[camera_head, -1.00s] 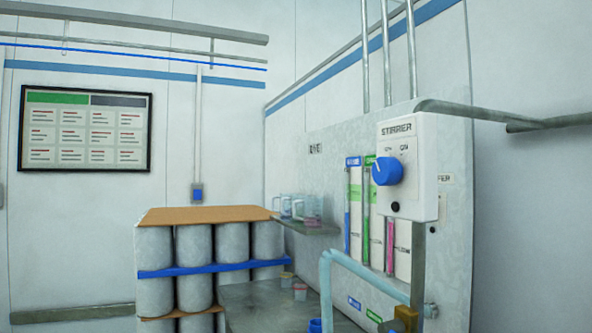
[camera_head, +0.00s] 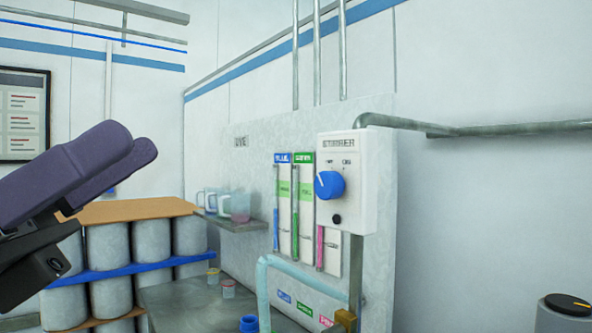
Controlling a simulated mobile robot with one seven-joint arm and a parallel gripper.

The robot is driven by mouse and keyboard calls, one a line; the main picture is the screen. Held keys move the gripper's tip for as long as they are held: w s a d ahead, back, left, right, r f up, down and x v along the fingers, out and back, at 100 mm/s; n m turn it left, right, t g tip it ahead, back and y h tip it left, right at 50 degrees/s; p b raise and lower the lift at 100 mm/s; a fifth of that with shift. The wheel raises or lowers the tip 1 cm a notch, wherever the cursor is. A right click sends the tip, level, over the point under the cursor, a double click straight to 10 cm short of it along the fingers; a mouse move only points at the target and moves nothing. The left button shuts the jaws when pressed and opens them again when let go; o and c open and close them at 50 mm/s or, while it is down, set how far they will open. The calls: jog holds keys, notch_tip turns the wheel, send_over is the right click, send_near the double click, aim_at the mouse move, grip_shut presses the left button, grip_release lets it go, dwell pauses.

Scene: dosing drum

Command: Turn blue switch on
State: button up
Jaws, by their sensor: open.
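The blue switch (camera_head: 329,184) is a round rotary knob on the front of a white box (camera_head: 347,165) labelled STIRRER. Its white pointer mark is tilted up and to the left, toward the left one of two small labels; the right label reads ON. My gripper (camera_head: 137,149) shows at the left edge with two purple fingers pointing up and right. It is open and empty. In the picture it is well to the left of the knob, apart from it and touching nothing that I can see.
Blue and green gauge tubes (camera_head: 294,205) stand left of the box. A pale blue pipe (camera_head: 263,285) rises below them. A shelf (camera_head: 240,226) holds clear jugs. Grey drums (camera_head: 107,247) stand at left.

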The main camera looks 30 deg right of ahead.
jog(key=w+d+n+t+y, duration=0.25)
jog(key=w+d+t, duration=0.25)
jog(key=d, duration=0.3)
jog(key=n+t+y+p, duration=0.2)
jog(key=t+y, duration=0.1)
jog(key=y, duration=0.1)
send_near(323, 184)
jog(key=shift+m, duration=0.25)
jog(key=d+p, duration=0.1)
jog(key=d, duration=0.2)
jog(key=w+d+p, duration=0.1)
jog(key=d+p, duration=0.1)
jog(key=d, duration=0.1)
jog(key=d+p, duration=0.1)
jog(key=d, duration=0.2)
jog(key=shift+w+d+f, duration=0.1)
jog(key=shift+w+d, duration=0.2)
jog(key=c, duration=1)
